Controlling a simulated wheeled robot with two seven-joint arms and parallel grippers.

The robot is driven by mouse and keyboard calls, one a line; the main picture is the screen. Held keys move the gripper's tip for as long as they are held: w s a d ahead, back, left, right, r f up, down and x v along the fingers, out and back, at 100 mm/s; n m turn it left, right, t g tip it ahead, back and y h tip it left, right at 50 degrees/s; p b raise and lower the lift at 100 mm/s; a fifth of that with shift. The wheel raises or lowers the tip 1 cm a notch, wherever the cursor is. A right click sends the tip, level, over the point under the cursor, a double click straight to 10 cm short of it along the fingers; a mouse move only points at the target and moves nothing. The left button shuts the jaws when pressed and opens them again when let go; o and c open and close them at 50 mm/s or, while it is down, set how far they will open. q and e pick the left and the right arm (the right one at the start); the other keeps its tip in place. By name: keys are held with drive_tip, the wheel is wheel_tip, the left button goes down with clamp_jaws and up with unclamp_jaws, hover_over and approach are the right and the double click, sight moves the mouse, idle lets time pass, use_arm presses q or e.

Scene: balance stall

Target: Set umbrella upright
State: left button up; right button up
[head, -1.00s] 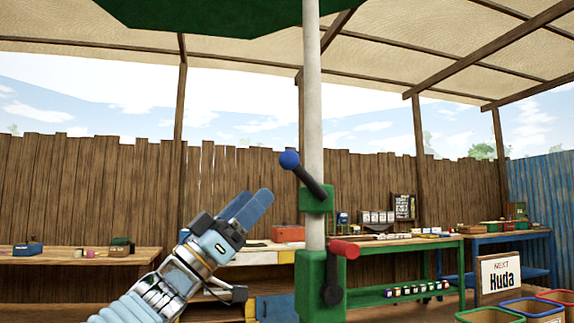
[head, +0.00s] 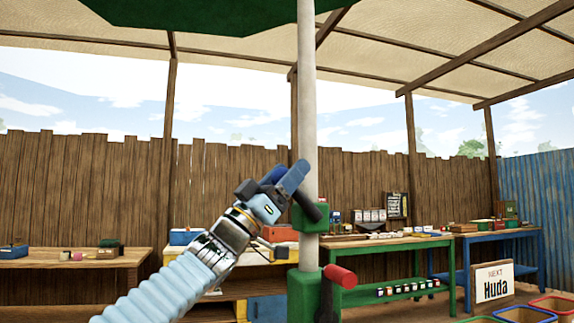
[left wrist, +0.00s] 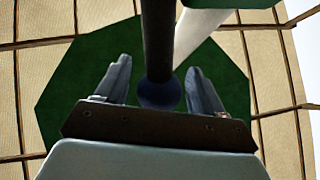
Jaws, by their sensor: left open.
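The umbrella has a dark green canopy (head: 215,14) and a white pole (head: 307,100) that looks close to vertical. A green collar (head: 312,218) on the pole carries a black lever (left wrist: 158,40) with a blue knob (left wrist: 160,92). Below it is a green base post (head: 303,292) with a red-handled crank (head: 340,276). My left gripper (head: 287,172) is at the lever's upper end, left of the pole. In the left wrist view its fingers are apart, one on each side of the lever and knob. The fingers mostly hide the knob in the head view. My right gripper is out of view.
A green workbench (head: 385,243) with small goods stands behind the pole at right, beside a blue bench (head: 510,236). A wooden table (head: 70,262) stands at left. A sign (head: 492,282) and colored bins (head: 525,312) are at lower right.

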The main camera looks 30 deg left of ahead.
use_arm(q)
drive_tip(key=shift+w+r, duration=0.1)
drive_tip(key=shift+c, duration=0.4)
clamp_jaws()
drive_tip(key=shift+w+d+r+m+g+p, duration=0.2)
drive_tip(key=shift+d+r+m+g+p, duration=0.15)
drive_tip(key=shift+r+g+p, duration=0.15)
drive_tip(key=shift+w+d+g, duration=0.15)
drive_tip(key=shift+w+g, duration=0.05)
drive_tip(key=shift+g, duration=0.1)
drive_tip(key=shift+w+d+r+m+g, duration=0.15)
drive_tip(key=shift+w+d+m+g, duration=0.25)
drive_tip(key=shift+g, duration=0.3)
drive_tip(key=shift+a, duration=0.1)
drive_tip(key=shift+o, duration=0.4)
unclamp_jaws()
drive_tip(key=shift+w, duration=0.1)
